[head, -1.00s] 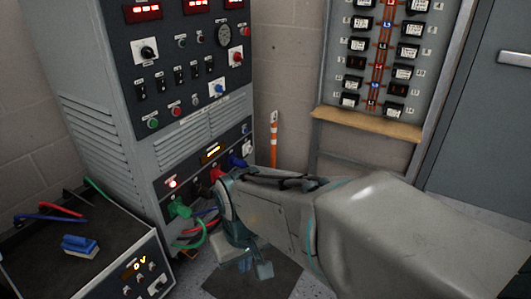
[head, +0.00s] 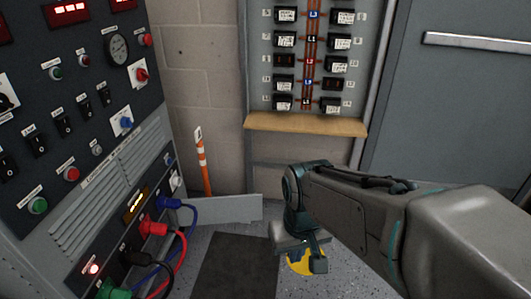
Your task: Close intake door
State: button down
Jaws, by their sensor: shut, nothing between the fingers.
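A flat light grey panel (head: 232,209) stands out to the right from the low part of the grey cabinet, near the plug sockets. It looks like the intake door standing open, but its hinge is hidden behind the cables and I cannot be sure. My gripper (head: 304,258) is shut and empty, pointing down above the floor. It is to the right of the panel's free edge, with a gap between them in the picture.
Green, black, red and blue cables with plugs (head: 153,228) hang at the cabinet's lower front (head: 75,215). A dark mat (head: 235,265) and a partly hidden yellow disc (head: 300,265) lie on the floor. A wooden ledge (head: 305,125) juts below the breaker panel (head: 345,60).

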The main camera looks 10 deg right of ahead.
aim_at(242, 207)
jog(key=z, duration=0.25)
jog(key=i, duration=0.7)
jog(key=u, duration=0.5)
jog(key=i, duration=0.7)
jog(key=u, duration=0.65)
